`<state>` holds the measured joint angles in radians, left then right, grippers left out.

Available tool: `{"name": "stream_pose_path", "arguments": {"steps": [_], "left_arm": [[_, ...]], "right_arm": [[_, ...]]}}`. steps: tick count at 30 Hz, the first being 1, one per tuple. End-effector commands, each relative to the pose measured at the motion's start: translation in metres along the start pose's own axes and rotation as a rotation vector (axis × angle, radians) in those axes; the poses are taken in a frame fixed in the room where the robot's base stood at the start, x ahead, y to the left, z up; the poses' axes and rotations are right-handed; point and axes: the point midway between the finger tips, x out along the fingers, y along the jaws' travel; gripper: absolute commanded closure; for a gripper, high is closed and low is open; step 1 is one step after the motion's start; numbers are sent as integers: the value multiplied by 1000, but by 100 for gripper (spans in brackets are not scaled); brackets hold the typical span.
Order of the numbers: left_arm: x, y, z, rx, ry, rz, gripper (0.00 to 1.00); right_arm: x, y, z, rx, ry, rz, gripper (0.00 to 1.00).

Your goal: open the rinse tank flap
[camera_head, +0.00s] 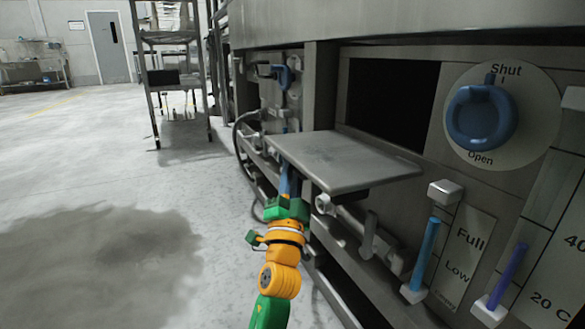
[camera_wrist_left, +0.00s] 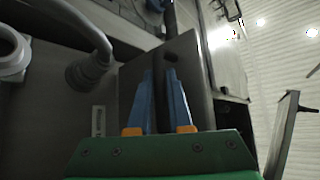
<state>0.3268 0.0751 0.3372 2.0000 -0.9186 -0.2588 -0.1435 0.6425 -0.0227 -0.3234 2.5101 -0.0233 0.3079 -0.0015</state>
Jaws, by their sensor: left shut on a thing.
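The rinse tank flap (camera_head: 345,160) is a flat grey metal plate. In the head view it stands out about level from the machine front, below a dark rectangular opening (camera_head: 392,100). My left gripper (camera_head: 290,172) reaches up from below to the flap's near left part, and the flap hides its fingertips there. In the left wrist view the blue fingers (camera_wrist_left: 161,75) close on a dark grey plate (camera_wrist_left: 190,75), which I take for the flap. The exact contact is hard to see. My right gripper is in neither view.
A blue Shut/Open knob (camera_head: 482,116) is right of the opening, its pointer up at Shut. Pipes (camera_head: 370,235) run below the flap. Level gauges (camera_head: 425,255) stand at lower right. A shelf rack (camera_head: 170,75) stands far back. The floor at left is clear.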

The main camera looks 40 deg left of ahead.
Motion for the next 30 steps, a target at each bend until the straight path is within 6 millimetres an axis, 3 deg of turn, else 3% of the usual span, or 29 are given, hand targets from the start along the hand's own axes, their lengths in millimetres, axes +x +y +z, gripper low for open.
{"name": "stream_pose_path", "arguments": {"steps": [3,4,7,30], "left_arm": [[0,2,-2,-1,5,4,100],[0,2,-2,-1,5,4,80],[0,1,-2,-1,4,3,53],[0,0,0,0,2,-3,53]], "right_arm": [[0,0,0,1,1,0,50],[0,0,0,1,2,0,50],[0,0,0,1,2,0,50],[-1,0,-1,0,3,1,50]]}}
